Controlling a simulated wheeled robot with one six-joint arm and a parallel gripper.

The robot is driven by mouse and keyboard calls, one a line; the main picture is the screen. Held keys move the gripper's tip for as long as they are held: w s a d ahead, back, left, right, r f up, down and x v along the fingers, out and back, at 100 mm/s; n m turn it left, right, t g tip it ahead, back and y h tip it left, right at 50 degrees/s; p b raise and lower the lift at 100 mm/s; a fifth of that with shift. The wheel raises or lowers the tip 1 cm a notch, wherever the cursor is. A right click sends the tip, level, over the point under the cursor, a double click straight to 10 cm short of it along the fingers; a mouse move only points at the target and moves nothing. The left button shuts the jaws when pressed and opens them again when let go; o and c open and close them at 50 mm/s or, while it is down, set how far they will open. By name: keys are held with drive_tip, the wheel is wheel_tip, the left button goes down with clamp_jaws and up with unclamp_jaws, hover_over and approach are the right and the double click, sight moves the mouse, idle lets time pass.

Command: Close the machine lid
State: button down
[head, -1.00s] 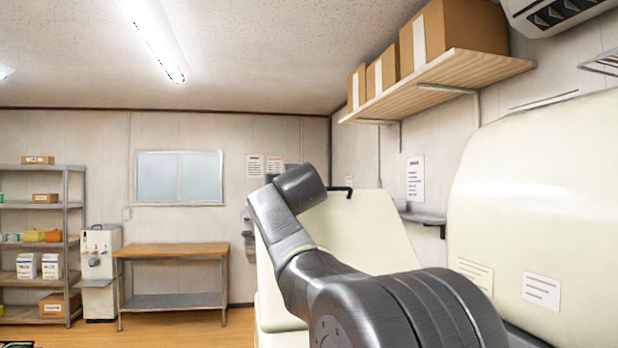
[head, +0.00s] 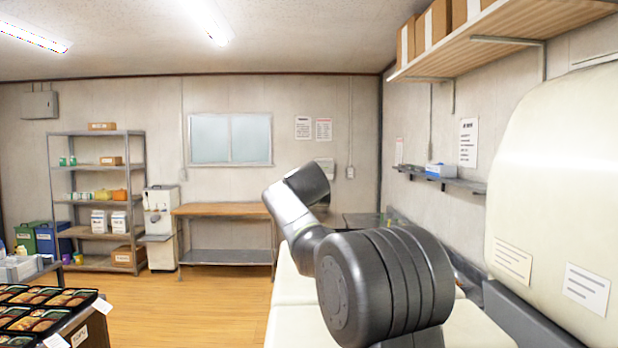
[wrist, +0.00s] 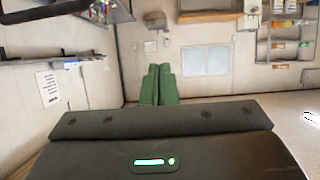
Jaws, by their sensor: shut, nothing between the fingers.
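The machine's cream top (head: 284,295) lies low and roughly flat under and beside my arm in the head view. In the head view the arm hides the gripper.
Several bento trays (head: 40,296) are at lower left. A workbench (head: 225,210) stands by the far wall. The wooden floor (head: 215,300) between is clear.

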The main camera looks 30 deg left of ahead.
drive_tip(key=f, duration=0.1)
drive_tip(key=w+f+g+h+p, duration=0.1)
drive_tip(key=f+g+p, duration=0.1)
drive_tip(key=shift+w+a, duration=0.15)
drive_tip(key=shift+a, duration=0.2)
drive_tip(key=shift+g+h, duration=0.4)
wheel_tip(320, 180, down, 5)
drive_tip(key=shift+a+r+b, duration=0.1)
drive_tip(key=shift+a+b, duration=0.05)
drive_tip(key=shift+b, duration=0.45)
drive_tip(key=shift+w+f+b, duration=0.15)
drive_tip(key=shift+f+b, duration=0.3)
drive_tip(key=shift+f, duration=0.4)
drive_tip(key=shift+f, duration=0.25)
drive_tip(key=b+v, duration=0.3)
drive_tip(key=v, duration=1.1)
drive_tip(key=shift+r, duration=0.45)
drive_tip(key=shift+a, duration=0.15)
drive_tip(key=p+x, duration=0.2)
drive_tip(key=x, duration=1)
drive_tip(key=shift+w+f+p, duration=0.2)
drive_tip(key=shift+f+p, duration=0.1)
drive_tip(key=shift+p, duration=0.05)
